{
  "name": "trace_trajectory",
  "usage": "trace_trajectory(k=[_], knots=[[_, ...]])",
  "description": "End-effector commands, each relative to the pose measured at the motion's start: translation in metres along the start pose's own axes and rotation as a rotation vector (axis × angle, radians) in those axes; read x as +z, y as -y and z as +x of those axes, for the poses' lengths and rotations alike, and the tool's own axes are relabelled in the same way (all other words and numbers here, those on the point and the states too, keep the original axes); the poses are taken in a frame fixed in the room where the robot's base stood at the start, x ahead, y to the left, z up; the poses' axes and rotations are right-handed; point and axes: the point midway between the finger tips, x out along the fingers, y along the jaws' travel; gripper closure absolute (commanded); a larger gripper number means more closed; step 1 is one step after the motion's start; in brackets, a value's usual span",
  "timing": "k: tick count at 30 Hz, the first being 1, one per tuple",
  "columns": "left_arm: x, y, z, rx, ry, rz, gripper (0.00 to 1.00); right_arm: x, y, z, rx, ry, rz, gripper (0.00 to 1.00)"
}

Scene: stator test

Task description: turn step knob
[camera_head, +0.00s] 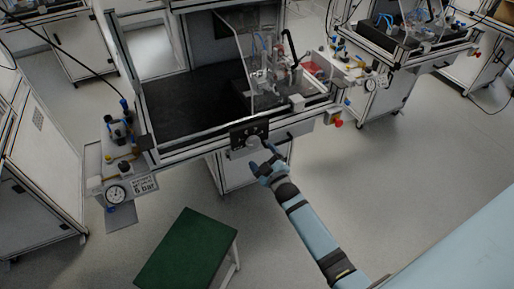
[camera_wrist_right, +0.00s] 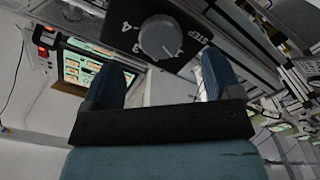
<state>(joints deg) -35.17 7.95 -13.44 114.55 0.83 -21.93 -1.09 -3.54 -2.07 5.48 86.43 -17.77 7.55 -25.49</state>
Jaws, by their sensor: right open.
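The step knob (camera_wrist_right: 160,37) is a round grey dial on a black panel marked with numbers and the word STEP. My right gripper (camera_head: 264,160) is just in front of the knob. In the wrist view the blue fingers of my right gripper (camera_wrist_right: 163,62) are spread wide and empty, one on each side of the knob's line. The knob appears beyond the fingertips; I cannot tell whether they touch it. My left gripper is not in view.
A dark work surface (camera_head: 180,104) and a clear guard (camera_head: 228,62) lie behind the panel. A pressure gauge (camera_head: 116,194) hangs at the left corner, a red button (camera_head: 338,123) at the right. A green-topped stool (camera_head: 187,251) stands in front; open floor lies to its right.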

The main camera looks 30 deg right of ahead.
Motion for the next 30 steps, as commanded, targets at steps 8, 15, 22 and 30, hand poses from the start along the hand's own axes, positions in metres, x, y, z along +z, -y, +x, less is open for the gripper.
trace_trajectory(k=[8,15,22,30], knots=[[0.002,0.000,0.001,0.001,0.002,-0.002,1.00,0.000,0.001,-0.056,0.000,0.000,0.000,0.16],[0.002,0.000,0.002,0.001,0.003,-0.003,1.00,0.000,0.000,-0.073,0.000,0.000,0.000,0.16],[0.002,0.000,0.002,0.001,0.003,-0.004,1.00,0.000,0.000,-0.074,0.000,0.000,0.000,0.16],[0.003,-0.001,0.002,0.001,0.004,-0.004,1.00,0.000,0.000,-0.073,0.000,0.000,0.000,0.16]])
